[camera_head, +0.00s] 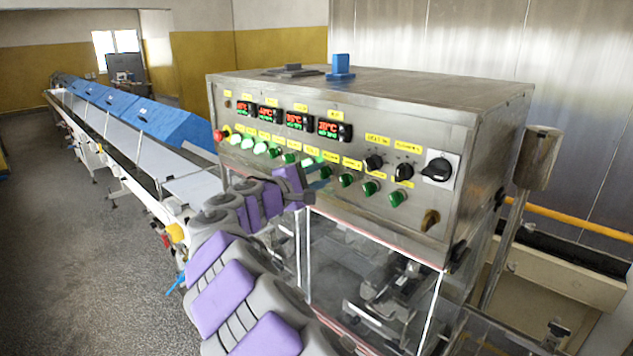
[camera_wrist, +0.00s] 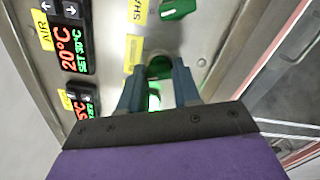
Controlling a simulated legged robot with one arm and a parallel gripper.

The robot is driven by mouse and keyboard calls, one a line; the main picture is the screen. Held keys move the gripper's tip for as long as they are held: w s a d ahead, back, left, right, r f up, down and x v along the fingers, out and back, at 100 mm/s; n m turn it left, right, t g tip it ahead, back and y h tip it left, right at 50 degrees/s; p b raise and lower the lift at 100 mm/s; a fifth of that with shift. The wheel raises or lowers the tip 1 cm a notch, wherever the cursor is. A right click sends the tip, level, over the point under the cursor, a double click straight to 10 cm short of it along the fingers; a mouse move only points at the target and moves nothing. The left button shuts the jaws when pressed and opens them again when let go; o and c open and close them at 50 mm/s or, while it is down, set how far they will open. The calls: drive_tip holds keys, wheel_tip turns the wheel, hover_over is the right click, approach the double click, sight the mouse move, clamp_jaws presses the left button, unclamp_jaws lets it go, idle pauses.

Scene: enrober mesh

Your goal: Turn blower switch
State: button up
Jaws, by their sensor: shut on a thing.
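The blower switch (camera_wrist: 160,67) is a dark green rotary knob on the control panel, with a yellow label beside it too blurred to read. My gripper (camera_wrist: 158,75) has its two blue-grey fingers on either side of this knob, shut on it. Behind it, between the fingers, a brightly lit green switch (camera_wrist: 153,102) shows. In the head view my gripper (camera_head: 320,178) reaches the row of green switches from the left, and its fingers partly hide the knob there. The knob's turn angle is hard to tell.
The steel control cabinet (camera_head: 450,130) carries several lit temperature displays (camera_head: 328,128), more green switches (camera_head: 346,180), black dials (camera_head: 404,172) and a large black rotary switch (camera_head: 438,168). A conveyor (camera_head: 195,188) with blue covers runs away to the left. The floor at left is clear.

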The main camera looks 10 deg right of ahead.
drive_tip(key=m+b, duration=0.3)
drive_tip(key=f+m+b, duration=0.1)
drive_tip(key=m+b, duration=0.2)
drive_tip(key=b, duration=0.1)
drive_tip(key=m+b, duration=0.4)
drive_tip(key=shift+r, duration=0.1)
drive_tip(key=shift+m, duration=0.4)
drive_tip(key=o, duration=1.1)
drive_tip(key=shift+r, duration=0.1)
drive_tip(key=shift+c, duration=0.2)
drive_tip(key=shift+r, duration=0.15)
drive_tip(key=shift+a, duration=0.1)
drive_tip(key=p+v, duration=0.1)
drive_tip(key=v, duration=1.6)
drive_tip(key=shift+a, duration=0.15)
